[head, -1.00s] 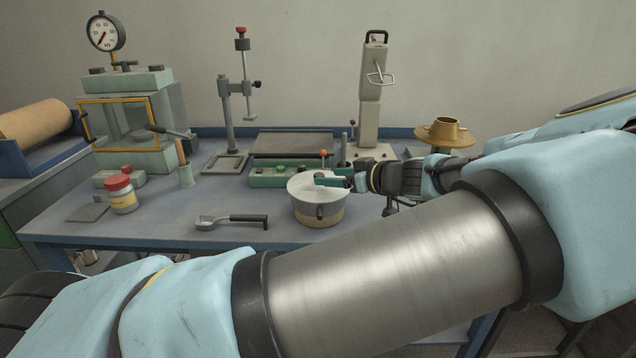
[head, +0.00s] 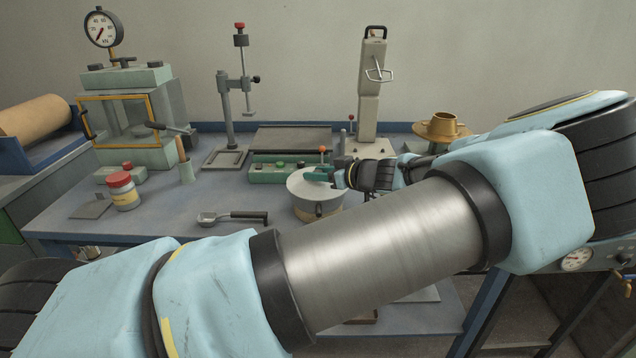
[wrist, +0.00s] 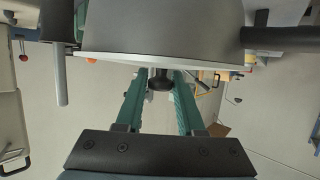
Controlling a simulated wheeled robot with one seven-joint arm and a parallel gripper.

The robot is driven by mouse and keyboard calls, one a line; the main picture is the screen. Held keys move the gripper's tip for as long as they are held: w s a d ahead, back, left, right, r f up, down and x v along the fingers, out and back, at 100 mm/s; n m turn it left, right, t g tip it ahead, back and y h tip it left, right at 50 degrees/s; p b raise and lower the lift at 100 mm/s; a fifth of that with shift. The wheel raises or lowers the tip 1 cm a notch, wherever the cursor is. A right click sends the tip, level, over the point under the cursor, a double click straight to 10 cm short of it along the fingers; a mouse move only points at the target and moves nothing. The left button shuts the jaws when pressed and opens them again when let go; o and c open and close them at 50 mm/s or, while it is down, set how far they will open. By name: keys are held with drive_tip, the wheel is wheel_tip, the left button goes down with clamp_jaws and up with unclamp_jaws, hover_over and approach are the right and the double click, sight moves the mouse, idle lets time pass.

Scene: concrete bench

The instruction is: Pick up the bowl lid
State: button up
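The bowl (head: 318,211) stands near the front edge of the bench in the head view, with the pale round bowl lid (head: 303,187) on top. My gripper (head: 318,174) is over the lid, reaching in from the right. In the wrist view, which looks upside down, the lid shows as a thin pale rim (wrist: 110,58) against the dark grey bowl wall (wrist: 150,30). A dark knob (wrist: 160,82) on the lid lies between the two teal fingers of my gripper (wrist: 160,76). The fingers are apart, one on each side of the knob; firm contact is not visible.
A scoop (head: 240,216) lies left of the bowl. A red-capped jar (head: 122,191) stands further left. A green control box (head: 275,172) is close behind the bowl, and a tall beige press (head: 370,90) stands behind my gripper. The front bench between jar and scoop is clear.

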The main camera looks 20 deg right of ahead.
clamp_jaws()
idle(0.3)
